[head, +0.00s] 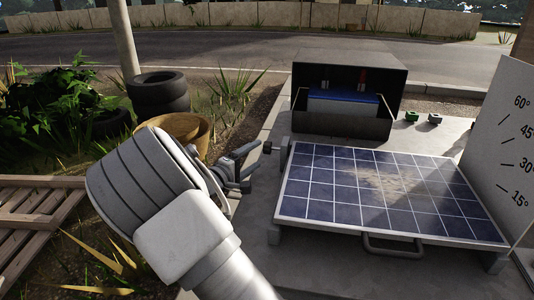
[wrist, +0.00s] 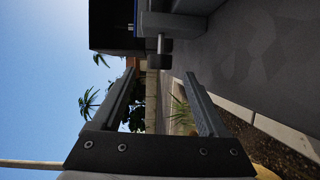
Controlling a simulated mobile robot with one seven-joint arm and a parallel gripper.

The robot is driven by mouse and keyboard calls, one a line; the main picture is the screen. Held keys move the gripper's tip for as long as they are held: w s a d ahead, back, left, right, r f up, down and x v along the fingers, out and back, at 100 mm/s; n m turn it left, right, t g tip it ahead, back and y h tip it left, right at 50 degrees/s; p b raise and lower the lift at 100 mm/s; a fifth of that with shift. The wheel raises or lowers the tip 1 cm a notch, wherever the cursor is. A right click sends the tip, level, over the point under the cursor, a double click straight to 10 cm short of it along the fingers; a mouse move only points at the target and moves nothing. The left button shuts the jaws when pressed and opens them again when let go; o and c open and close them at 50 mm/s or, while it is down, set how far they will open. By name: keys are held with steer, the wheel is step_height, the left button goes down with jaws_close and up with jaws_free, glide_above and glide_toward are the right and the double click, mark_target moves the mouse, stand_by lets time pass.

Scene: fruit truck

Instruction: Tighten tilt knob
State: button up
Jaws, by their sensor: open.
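The solar panel (head: 385,190) lies almost flat on the grey slab, with a grey handle (head: 392,246) on its front edge. The tilt knob (head: 267,147) appears as a small dark knob off the panel's left side near the back corner. In the wrist view the dark knob (wrist: 159,62) sits on a short light shaft, ahead of and between the finger lines. My gripper (head: 254,166) is open and empty, just left of the panel. In the wrist view its two fingers (wrist: 159,76) are spread apart, and the knob appears just beyond their tips.
A dark open box (head: 347,84) with a battery stands behind the panel. Small green (head: 411,116) and grey (head: 435,118) pieces lie right of it. A white angle board (head: 508,150) stands at right. Tyres (head: 160,93), a basket (head: 186,128) and a wooden pallet (head: 35,215) are at left.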

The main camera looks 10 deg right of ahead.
mark_target(264, 151)
steer(key=b+x, duration=0.1)
steer(key=x, duration=0.6)
steer(key=shift+b, duration=0.35)
jaws_close()
steer(key=shift+m+t+h, duration=0.3)
steer(key=shift+t+h, duration=0.2)
